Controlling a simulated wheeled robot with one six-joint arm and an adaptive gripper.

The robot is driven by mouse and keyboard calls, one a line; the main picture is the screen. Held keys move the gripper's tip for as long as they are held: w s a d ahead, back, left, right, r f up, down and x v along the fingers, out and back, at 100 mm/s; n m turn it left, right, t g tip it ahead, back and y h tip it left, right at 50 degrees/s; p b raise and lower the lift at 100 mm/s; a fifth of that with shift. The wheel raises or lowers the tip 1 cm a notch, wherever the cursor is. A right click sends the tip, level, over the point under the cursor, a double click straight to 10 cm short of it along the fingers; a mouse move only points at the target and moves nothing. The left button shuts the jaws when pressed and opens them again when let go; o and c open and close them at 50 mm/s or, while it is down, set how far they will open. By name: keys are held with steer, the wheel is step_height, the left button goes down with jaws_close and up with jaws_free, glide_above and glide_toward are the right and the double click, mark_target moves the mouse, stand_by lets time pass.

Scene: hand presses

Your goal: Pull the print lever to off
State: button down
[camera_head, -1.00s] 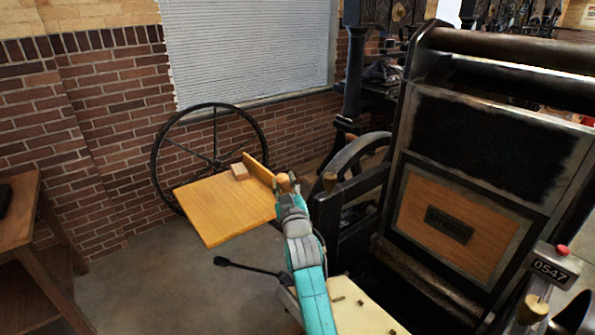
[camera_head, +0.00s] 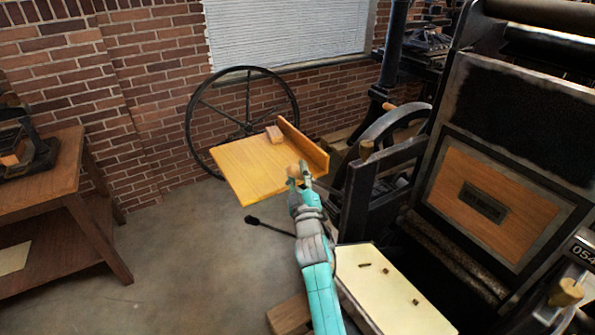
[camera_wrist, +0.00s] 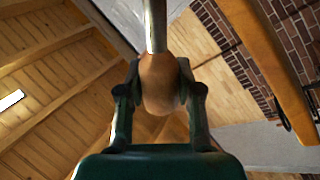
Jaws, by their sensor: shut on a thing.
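My gripper (camera_head: 299,172) is shut on a rounded wooden knob (camera_head: 292,172), in front of the yellow wooden board in the head view. In the wrist view the knob (camera_wrist: 158,85) sits between both fingers of my gripper (camera_wrist: 160,92), with a metal rod (camera_wrist: 155,25) running from it to the top edge. The knob and rod look like the print lever's handle. The lever's lower end is hidden in the head view. The press (camera_head: 490,200) stands to the right of my gripper.
A black-knobbed lever (camera_head: 270,227) sticks out left of my arm. A spoked wheel (camera_head: 247,115) stands by the brick wall. A cream board (camera_head: 390,300) is at lower right.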

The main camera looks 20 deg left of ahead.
steer(key=shift+s+a+f, duration=0.1)
steer(key=shift+f, duration=0.25)
steer(key=c, duration=0.7)
jaws_free()
steer(key=shift+a, duration=0.1)
steer(key=shift+c, duration=0.2)
steer(key=shift+r, duration=0.1)
steer(key=shift+s, duration=0.1)
steer(key=v, duration=1.2)
